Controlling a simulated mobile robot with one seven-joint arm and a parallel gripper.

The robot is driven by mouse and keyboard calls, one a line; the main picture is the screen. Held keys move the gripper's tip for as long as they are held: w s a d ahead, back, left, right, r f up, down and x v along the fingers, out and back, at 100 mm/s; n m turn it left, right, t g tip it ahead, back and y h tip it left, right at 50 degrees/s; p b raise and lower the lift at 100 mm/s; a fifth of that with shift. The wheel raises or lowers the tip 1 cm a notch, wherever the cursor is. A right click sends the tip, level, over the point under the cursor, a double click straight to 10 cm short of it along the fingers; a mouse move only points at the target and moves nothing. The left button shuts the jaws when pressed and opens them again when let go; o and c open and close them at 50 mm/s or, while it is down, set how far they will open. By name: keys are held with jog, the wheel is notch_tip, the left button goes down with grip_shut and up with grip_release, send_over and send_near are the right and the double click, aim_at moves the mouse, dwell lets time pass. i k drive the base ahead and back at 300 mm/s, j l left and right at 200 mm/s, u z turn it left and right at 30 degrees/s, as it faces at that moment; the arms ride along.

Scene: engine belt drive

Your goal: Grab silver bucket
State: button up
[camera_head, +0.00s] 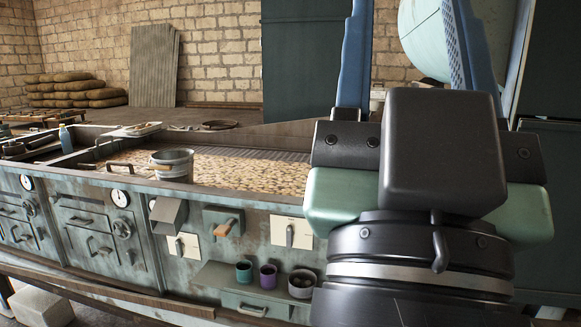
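The silver bucket (176,172) stands upright at the front edge of the long metal bench, left of centre. It has a round open top and a brownish handle grip across its front. My gripper (412,45) fills the right side of the view, well to the right of the bucket and much closer to the camera. Its two blue fingers point up and stand wide apart, with nothing seen between them. The fingertips are cut off by the top edge of the picture.
The bench (90,187) has gauges, levers and handles on its front. A low shelf holds a teal cup (244,271), a purple cup (268,276) and a grey cup (301,284). A blue bottle (65,138) and a tray (133,130) are behind left. A pale block (40,306) is lower left.

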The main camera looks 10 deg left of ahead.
aim_at(184, 174)
jog(key=i+j+u, duration=0.1)
jog(key=u, duration=0.3)
jog(key=i+u, duration=0.55)
jog(key=i, duration=0.75)
jog(key=i+l+u, duration=0.1)
jog(key=i+u, duration=0.15)
jog(key=i, duration=0.7)
jog(key=i+l, duration=0.15)
jog(key=i, duration=0.8)
